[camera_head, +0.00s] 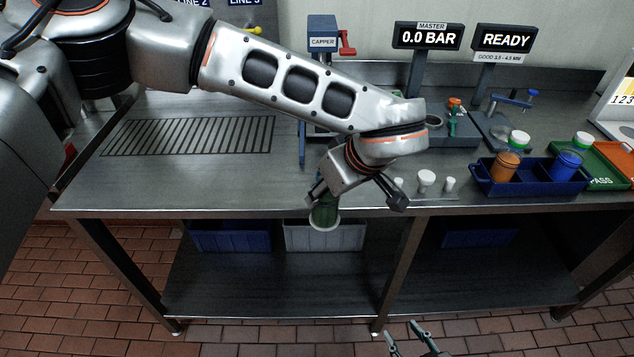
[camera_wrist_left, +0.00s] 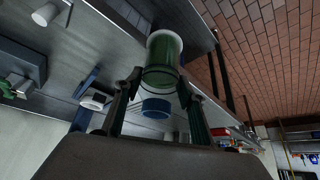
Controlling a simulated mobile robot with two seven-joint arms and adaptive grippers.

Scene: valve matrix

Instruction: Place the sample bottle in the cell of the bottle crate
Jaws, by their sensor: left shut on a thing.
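My left gripper (camera_head: 330,194) is shut on the green sample bottle (camera_head: 323,213), just beyond the front edge of the bench. The bottle hangs below the gripper with a pale round end showing, and is partly hidden by the fingers. In the left wrist view the green bottle (camera_wrist_left: 163,62) sits between the two fingers (camera_wrist_left: 160,100). The dark blue bottle crate (camera_head: 530,180) stands on the bench at right, away from the left gripper. It holds an orange bottle (camera_head: 504,166) and a blue bottle (camera_head: 567,164). My right gripper (camera_head: 402,329) is low at the bottom edge, fingers apart and empty.
A green PASS tray (camera_head: 610,166) stands right of the crate. Small white caps (camera_head: 427,182) stand near the bench front. A capper (camera_head: 322,45) and display signs (camera_head: 428,36) stand at the back. Bins (camera_head: 325,235) sit under the bench. The bench's left part is clear.

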